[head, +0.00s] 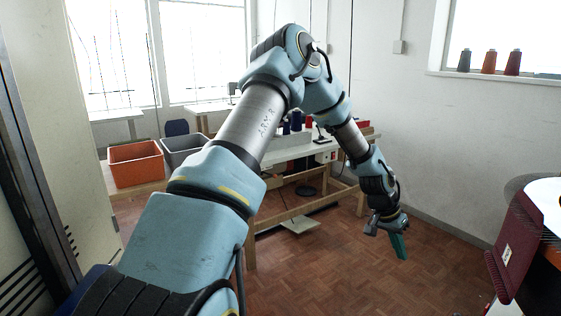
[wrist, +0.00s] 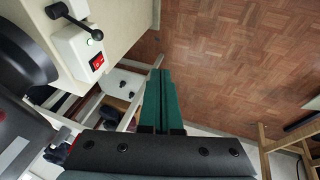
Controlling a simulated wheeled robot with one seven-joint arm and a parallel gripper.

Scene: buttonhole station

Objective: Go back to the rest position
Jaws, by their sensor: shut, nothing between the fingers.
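My gripper (head: 399,246) hangs at the end of my arm to the right of centre in the head view, over the wooden floor. Its green fingers point down and are shut, with nothing between them. In the wrist view the fingers of my gripper (wrist: 158,76) lie side by side. The gripper is apart from the white-topped sewing table (head: 285,152) behind it. My arm hides part of that table.
An orange bin (head: 136,165) and a grey bin (head: 184,150) stand at the left. A dark red piece (head: 512,252) is at the right edge. Thread spools (head: 488,62) stand on the window sill. The parquet floor (head: 340,270) below my gripper is clear.

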